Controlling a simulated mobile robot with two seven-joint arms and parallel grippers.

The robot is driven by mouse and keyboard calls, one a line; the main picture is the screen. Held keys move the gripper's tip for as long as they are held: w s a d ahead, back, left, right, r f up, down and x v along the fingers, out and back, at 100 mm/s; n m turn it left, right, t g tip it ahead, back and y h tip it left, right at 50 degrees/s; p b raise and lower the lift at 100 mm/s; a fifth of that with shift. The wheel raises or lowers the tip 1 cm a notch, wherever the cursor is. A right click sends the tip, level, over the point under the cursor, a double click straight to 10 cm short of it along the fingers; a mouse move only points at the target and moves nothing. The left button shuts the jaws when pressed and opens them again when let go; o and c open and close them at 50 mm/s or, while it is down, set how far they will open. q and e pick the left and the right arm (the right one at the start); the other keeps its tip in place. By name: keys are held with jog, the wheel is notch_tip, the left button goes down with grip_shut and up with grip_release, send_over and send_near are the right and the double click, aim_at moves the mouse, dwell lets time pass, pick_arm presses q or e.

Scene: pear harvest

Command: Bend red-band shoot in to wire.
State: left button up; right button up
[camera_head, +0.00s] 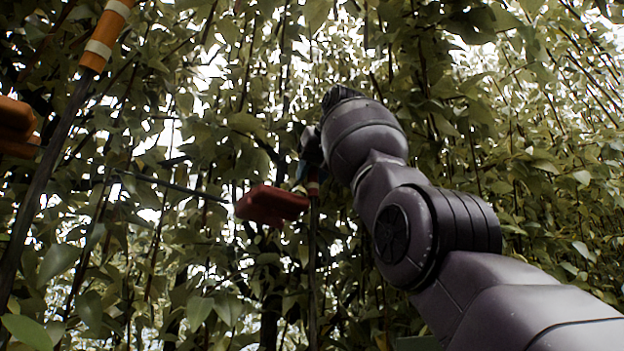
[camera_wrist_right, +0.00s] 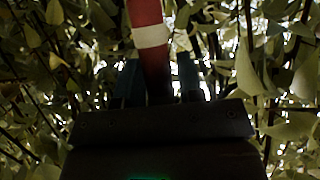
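The red-band shoot shows in the right wrist view as a red band (camera_wrist_right: 146,12) with a white stripe, running down between the dark fingers of my right gripper (camera_wrist_right: 160,80). The fingers lie close on both sides of it and look shut on it, though this part is dark. In the head view my right gripper (camera_head: 306,168) is at the middle, partly hidden by its own wrist, with a bit of red band just below it. The shoot's dark stem (camera_head: 313,250) hangs below. A dark wire-like line (camera_head: 170,187) runs left of it. My left gripper is not in view.
A red block (camera_head: 270,205) is just left of the right gripper, and an orange block (camera_head: 15,127) is at the left edge. A thick stem with an orange, white-striped band (camera_head: 104,38) stands upper left. Dense leaves and thin stems fill the background.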

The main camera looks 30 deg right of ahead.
jog(key=shift+o, duration=1.1)
jog(key=shift+w+f, duration=0.15)
jog(key=shift+w, duration=0.1)
jog(key=shift+s, duration=0.2)
jog(key=v, duration=1)
jog(key=shift+s+r+b, duration=0.2)
jog(key=shift+b, duration=0.1)
